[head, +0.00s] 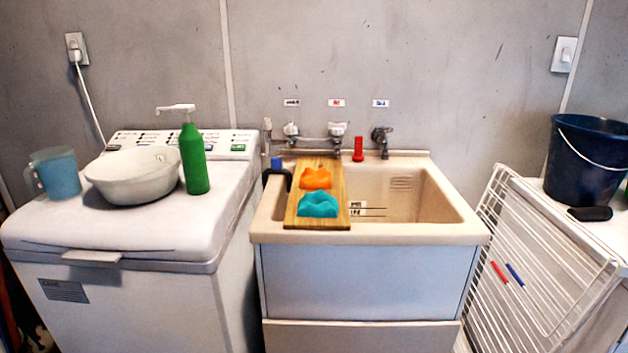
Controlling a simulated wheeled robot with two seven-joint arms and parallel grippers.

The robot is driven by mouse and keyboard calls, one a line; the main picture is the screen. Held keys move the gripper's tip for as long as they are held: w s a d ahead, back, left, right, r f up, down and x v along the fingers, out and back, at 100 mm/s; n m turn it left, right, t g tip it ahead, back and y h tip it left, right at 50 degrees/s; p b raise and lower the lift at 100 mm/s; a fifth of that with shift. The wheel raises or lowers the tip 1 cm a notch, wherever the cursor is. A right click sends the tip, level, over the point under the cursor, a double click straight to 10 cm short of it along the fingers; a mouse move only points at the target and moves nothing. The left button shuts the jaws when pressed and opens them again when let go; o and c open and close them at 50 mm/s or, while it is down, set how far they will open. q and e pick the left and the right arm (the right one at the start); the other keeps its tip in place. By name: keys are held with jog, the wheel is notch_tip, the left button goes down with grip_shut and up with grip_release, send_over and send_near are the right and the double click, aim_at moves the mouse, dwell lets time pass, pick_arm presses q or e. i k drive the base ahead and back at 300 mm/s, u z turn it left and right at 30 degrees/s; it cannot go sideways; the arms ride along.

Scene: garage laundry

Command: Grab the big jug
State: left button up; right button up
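A blue translucent jug (56,173) with a handle on its left side stands upright on the far left of the white washing machine lid (140,222). It is the only jug I can make out. A white bowl (133,180) sits just to its right, very close to it. Neither of my grippers is in the head view, and nothing is seen touching the jug.
A green pump bottle (194,160) stands right of the bowl. A sink (405,205) holds a wooden board (336,217) with orange and blue cloths across it. A dark bucket (585,165) and a white wire rack (530,275) are at the right.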

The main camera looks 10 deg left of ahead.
aim_at(56, 167)
jog(key=u, duration=1.05)
jog(key=i, duration=0.3)
jog(key=u, duration=1.15)
